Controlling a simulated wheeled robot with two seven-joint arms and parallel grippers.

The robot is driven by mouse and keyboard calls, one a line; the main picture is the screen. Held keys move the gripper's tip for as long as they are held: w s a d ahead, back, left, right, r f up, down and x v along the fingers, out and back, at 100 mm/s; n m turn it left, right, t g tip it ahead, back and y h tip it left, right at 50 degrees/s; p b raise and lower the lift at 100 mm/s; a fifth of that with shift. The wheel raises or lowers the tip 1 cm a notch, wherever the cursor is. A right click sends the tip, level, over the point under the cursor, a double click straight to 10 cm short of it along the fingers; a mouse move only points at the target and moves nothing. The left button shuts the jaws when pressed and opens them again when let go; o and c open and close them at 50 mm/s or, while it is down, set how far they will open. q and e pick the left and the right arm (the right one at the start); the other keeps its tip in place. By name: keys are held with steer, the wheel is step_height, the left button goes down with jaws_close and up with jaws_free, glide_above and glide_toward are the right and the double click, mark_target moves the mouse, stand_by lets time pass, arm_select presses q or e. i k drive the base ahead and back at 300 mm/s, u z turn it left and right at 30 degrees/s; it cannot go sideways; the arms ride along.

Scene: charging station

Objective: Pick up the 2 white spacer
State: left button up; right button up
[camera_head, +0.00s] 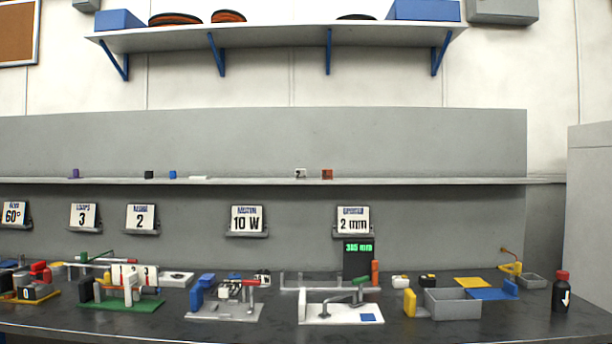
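A small white block (300,173) with a dark mark on its face stands on the long narrow ledge, right of centre; the mark is too small to read surely. A flat white piece (199,177) lies further left on the same ledge. Another small white piece (400,281) sits on the dark table. I cannot tell for certain which of these is the 2 white spacer. Neither of my grippers shows in the head view.
The grey ledge (430,181) also holds purple, black and blue pieces at left. Below, the dark table (520,325) carries several fixtures, a grey bin (452,304) and a dark bottle (562,291). Sign cards, including "2 mm" (353,220), stand behind. The ledge's right part is clear.

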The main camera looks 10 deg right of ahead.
mark_target(300, 174)
steer(key=u, duration=0.75)
steer(key=i, duration=1.3)
steer(key=z, duration=0.4)
